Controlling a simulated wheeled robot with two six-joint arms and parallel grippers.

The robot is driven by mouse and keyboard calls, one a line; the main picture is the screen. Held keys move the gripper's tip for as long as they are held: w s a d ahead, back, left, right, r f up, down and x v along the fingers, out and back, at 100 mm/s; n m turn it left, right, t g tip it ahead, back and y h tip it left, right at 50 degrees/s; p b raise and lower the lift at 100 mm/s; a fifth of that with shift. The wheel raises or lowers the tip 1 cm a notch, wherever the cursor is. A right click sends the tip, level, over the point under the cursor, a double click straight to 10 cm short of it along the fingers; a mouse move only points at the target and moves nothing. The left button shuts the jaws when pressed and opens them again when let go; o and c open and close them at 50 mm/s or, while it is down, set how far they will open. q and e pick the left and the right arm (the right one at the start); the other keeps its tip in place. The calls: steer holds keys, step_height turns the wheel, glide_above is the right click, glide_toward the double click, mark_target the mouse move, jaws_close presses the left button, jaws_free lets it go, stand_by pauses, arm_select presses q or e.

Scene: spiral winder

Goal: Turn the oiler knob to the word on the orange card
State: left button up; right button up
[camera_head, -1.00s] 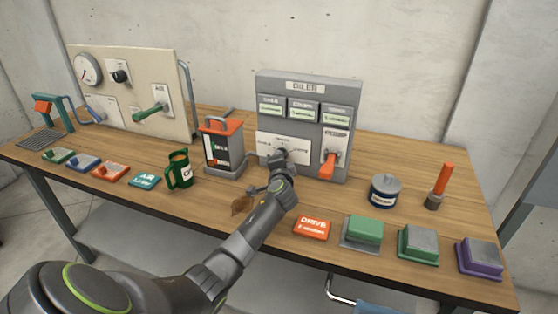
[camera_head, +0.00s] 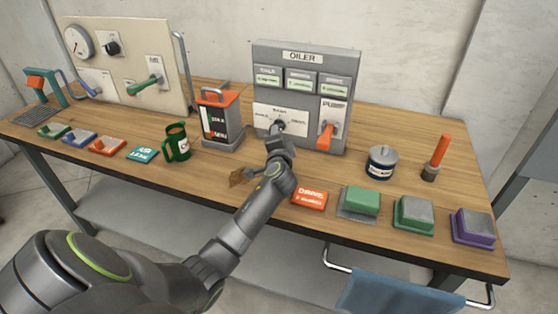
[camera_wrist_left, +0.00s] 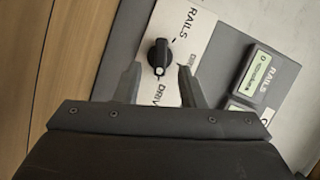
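The grey oiler (camera_head: 347,60) stands on the bench. Its black knob (camera_head: 279,126) sits on a white plate (camera_head: 262,112) with printed words. In the left wrist view the knob (camera_wrist_left: 160,55) is upright between the words RAILS and DRIVE, with a pale mark near its lower end. My left gripper (camera_wrist_left: 158,72) is open, its fingers on either side of the knob's lower end, with visible gaps. In the head view my left gripper (camera_head: 279,138) is just below the knob. The orange card (camera_head: 310,195) reads DRIVE; its smaller line is hard to read. My right gripper is not in view.
The oiler's orange lever (camera_head: 325,138) is just right of the knob plate. An orange-topped lantern-like box (camera_head: 219,99) and a green mug (camera_head: 177,146) stand to the left. A blue tin (camera_head: 382,163) and several coloured blocks are at the right.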

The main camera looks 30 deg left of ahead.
arm_select(q)
steer(key=v, duration=1.2)
steer(key=shift+s+d+b, duration=0.2)
steer(key=shift+s+b, duration=0.1)
steer(key=shift+b, duration=0.1)
steer(key=shift+r, duration=0.1)
